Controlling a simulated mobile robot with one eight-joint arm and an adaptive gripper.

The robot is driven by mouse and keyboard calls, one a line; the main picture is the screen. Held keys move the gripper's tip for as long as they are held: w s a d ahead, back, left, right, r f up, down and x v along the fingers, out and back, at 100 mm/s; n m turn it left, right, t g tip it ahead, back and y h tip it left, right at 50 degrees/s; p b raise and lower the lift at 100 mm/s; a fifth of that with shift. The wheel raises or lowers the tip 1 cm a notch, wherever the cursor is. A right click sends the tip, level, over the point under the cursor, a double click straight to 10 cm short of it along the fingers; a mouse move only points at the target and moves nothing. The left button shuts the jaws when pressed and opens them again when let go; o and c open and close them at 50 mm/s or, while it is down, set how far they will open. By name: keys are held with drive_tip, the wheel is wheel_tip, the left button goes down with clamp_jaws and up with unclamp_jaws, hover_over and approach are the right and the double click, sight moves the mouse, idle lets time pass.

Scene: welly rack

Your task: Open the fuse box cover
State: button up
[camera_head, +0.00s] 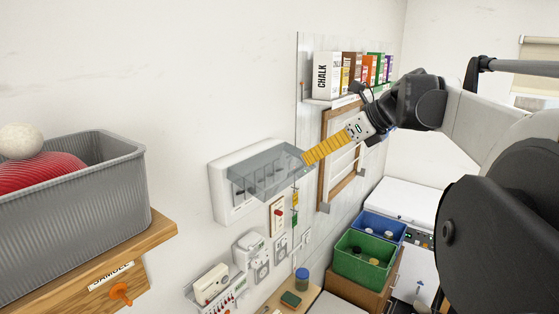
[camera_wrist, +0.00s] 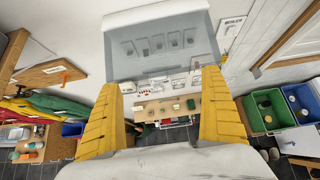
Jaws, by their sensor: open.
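The fuse box (camera_head: 220,190) is a white box on the wall left of my gripper in the head view. Its clear grey cover (camera_head: 268,170) is raised and sticks out from the box front, with dark switches seen through it. In the wrist view the cover (camera_wrist: 160,62) fills the top middle, beyond my fingertips. My gripper (camera_head: 307,158) has its yellow fingers at the cover's outer end; I cannot tell whether they touch it. In the wrist view my gripper (camera_wrist: 162,85) is open, with fingers wide apart and nothing held between them.
Sockets and switches (camera_head: 250,247) are on the wall below the box. A grey bin (camera_head: 110,165) stands on a wooden shelf at left. A chalk shelf (camera_head: 330,101) and a wooden frame (camera_head: 324,160) are behind my gripper. Green (camera_head: 350,262) and blue (camera_head: 385,217) crates stand below.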

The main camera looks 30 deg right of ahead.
drive_tip(key=shift+v, duration=1.3)
drive_tip(key=shift+r, duration=0.1)
drive_tip(key=shift+w, duration=0.1)
